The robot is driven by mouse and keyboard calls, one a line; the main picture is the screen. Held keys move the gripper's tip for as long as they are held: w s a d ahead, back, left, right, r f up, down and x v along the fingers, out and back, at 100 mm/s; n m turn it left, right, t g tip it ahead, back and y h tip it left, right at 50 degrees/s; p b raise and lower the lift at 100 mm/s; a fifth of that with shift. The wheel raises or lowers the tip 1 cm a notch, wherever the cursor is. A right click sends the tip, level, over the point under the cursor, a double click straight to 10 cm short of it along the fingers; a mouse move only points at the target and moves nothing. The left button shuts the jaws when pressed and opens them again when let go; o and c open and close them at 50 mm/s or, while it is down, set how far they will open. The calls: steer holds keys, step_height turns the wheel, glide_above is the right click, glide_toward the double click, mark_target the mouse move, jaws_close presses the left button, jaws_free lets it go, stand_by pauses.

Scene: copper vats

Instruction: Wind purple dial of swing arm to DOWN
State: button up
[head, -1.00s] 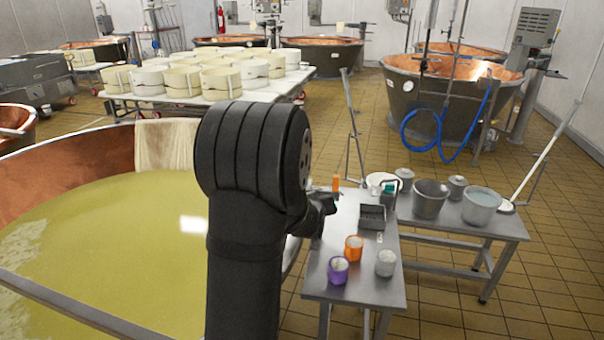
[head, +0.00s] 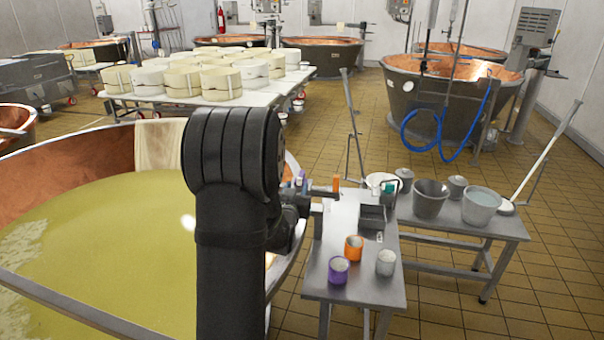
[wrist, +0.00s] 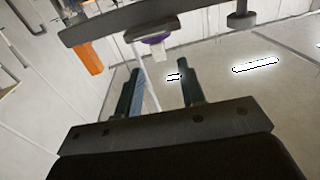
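The swing arm (head: 324,193) is a dark horizontal bar by the left end of the small table, beside my gripper (head: 308,211). The purple dial (head: 303,179) shows small above the bar. In the wrist view the bar (wrist: 110,24) crosses the top, and the purple dial (wrist: 155,39) hangs from it with a pale part below. My gripper (wrist: 160,82) is open, its two dark fingers apart with nothing between them. The dial lies beyond the fingertips, apart from them. Its pointer and any DOWN mark are too small to read.
An orange piece (head: 336,184) is on the bar to the right; it also shows in the wrist view (wrist: 89,57). The table (head: 340,215) holds a purple cup (head: 339,270), an orange cup (head: 354,248) and a grey tray (head: 371,218). The large vat (head: 60,160) is at left.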

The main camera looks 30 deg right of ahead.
mark_target(303, 171)
steer(key=x, duration=0.9)
steer(key=shift+w+d, duration=0.25)
jaws_close()
